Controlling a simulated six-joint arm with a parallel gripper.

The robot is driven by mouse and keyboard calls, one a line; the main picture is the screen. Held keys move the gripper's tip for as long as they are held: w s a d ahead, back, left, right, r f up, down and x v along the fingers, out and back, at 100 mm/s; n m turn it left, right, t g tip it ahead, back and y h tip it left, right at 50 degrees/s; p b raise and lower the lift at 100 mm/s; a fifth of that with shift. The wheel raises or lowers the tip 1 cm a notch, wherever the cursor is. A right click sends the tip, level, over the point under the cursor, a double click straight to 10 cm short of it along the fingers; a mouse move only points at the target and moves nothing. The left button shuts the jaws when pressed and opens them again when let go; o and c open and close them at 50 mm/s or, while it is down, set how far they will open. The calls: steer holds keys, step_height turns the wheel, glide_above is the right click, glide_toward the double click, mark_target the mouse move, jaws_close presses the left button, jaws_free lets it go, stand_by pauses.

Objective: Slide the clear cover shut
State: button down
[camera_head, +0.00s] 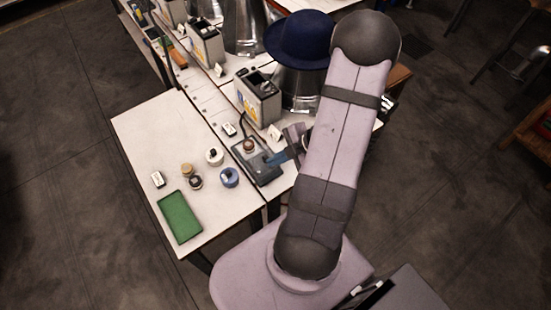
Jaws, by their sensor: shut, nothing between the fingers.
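A small grey control box (265,172) with a round brownish button (249,146) sits at the right end of the bench. The clear cover cannot be made out for sure at this size. My gripper (280,158) is at the right side of the control box, with its blue fingertips close to or over the box top. The fingers are shut with nothing between them. I cannot tell whether they touch the box or a cover. My arm hides the area right of the gripper.
A dark blue hat (300,38) sits on a metal form behind the box. A machine unit (257,97) with a yellow label stands behind the control box. The white side table (150,125) holds a green tray (180,217), a blue roll (229,177) and several small items.

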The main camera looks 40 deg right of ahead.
steer(key=shift+w, duration=0.1)
steer(key=p, duration=0.3)
glide_toward(259, 147)
steer(key=w+a+f, duration=0.1)
steer(key=w+a, duration=0.1)
steer(key=w+a+f, duration=0.1)
steer(key=w+f, duration=0.1)
steer(key=w, duration=0.1)
steer(key=shift+a+f, duration=0.25)
steer(key=shift+a, duration=0.1)
steer(key=shift+s, duration=0.15)
steer(key=s, duration=0.4)
steer(key=shift+s, duration=0.25)
steer(key=v, duration=0.9)
steer(key=shift+r, duration=0.3)
steer(key=shift+d, duration=0.15)
